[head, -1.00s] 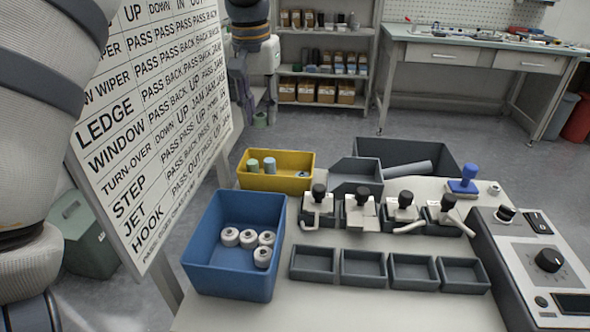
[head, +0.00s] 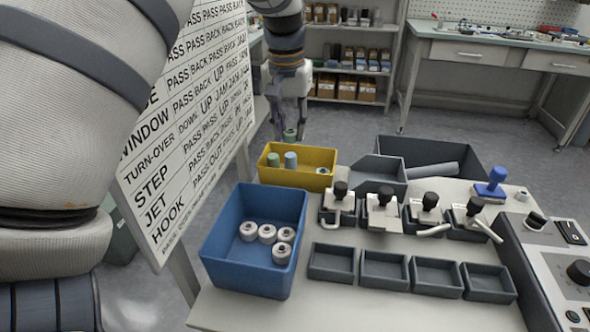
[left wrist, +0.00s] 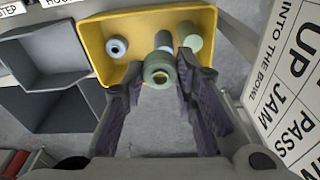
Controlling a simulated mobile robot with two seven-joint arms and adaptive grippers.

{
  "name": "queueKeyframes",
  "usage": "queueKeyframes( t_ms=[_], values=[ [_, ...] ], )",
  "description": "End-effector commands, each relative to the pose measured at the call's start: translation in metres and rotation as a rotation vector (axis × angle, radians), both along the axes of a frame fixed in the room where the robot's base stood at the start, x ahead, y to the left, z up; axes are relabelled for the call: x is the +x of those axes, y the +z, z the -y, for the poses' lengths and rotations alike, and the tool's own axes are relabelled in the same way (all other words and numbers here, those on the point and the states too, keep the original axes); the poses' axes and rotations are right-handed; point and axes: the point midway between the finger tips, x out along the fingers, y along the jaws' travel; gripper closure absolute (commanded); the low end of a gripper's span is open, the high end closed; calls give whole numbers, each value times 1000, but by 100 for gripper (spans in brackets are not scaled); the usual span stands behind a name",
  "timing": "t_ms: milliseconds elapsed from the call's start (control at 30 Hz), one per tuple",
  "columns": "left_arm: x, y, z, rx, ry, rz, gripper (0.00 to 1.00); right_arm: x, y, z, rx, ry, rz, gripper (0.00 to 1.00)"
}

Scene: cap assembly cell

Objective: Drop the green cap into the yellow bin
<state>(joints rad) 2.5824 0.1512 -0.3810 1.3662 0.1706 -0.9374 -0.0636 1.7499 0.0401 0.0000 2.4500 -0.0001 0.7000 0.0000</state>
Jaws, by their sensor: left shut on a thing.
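The green cap (head: 290,134) is held in my left gripper (head: 289,130), in the air by the far side of the yellow bin (head: 297,181) in the head view. In the left wrist view the green cap (left wrist: 158,69) sits between the fingertips and overlaps the near rim of the yellow bin (left wrist: 92,45). I cannot tell its exact height over the rim. The bin holds a green piece (left wrist: 192,42), a blue-grey piece (left wrist: 163,40) and a small pale blue ring-shaped piece (left wrist: 117,46). My right gripper is out of view.
A blue bin (head: 245,262) with several white round parts stands in front of the yellow bin. Dark grey trays (head: 385,270) and fixtures with black knobs (head: 383,210) are to the right. A lettered board (head: 190,130) stands left, close to my left arm.

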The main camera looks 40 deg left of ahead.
Motion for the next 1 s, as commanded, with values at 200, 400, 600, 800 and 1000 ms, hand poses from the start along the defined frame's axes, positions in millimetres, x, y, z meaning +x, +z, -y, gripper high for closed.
queueKeyframes(
  t_ms=[200,400,600,800,1000],
  values=[
    [0,0,0,0,0,0,50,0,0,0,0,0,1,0],
    [0,1,0,0,0,0,50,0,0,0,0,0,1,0],
    [-2,29,1,2,0,6,50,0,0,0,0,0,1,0],
    [-9,83,3,2,0,5,50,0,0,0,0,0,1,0],
    [-13,115,5,1,1,2,50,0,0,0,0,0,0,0]
  ],
)
